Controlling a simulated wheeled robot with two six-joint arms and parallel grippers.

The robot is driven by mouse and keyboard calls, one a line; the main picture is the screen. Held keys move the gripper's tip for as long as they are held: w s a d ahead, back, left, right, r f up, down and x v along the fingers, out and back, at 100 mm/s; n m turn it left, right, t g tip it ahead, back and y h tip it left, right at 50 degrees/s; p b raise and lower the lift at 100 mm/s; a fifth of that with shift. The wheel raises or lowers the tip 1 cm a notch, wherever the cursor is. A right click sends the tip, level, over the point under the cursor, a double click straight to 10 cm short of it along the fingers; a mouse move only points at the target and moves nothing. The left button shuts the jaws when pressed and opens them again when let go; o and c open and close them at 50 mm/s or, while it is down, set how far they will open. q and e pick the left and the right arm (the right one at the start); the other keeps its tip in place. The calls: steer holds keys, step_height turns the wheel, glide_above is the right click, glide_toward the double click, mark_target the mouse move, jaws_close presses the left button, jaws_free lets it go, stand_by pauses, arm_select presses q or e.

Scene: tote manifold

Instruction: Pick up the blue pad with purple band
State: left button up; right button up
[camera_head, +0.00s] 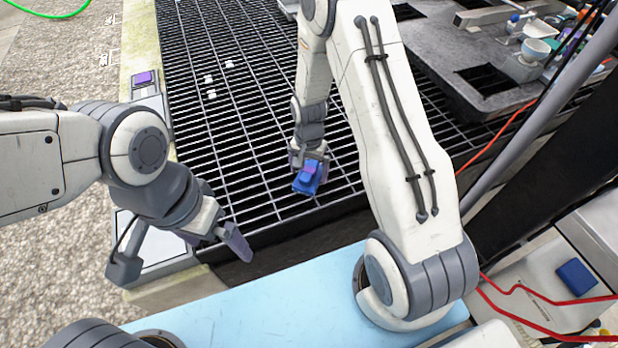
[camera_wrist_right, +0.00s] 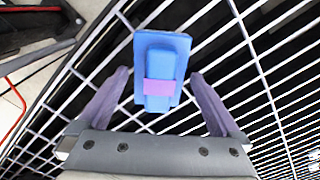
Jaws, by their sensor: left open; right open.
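The blue pad with purple band (camera_wrist_right: 160,62) shows between and just beyond the fingertips of my right gripper (camera_wrist_right: 155,80) in the right wrist view. It has a flat blue base with a raised blue block and a purple band across it. In the head view the pad (camera_head: 308,180) is over the black grating, just below my right gripper (camera_head: 312,162). My right gripper is open, with a finger on each side of the pad and visible gaps. My left gripper (camera_head: 232,240) is open and empty near the grating's front edge, away from the pad.
The black grating (camera_head: 235,115) has open slots and a few small white pieces (camera_head: 210,80). A grey worktop (camera_head: 440,60) with fittings stands at the upper right. A purple-topped item (camera_head: 145,78) is at the left edge. Another blue block (camera_head: 577,278) lies at the lower right.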

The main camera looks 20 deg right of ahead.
steer(key=c, duration=1.2)
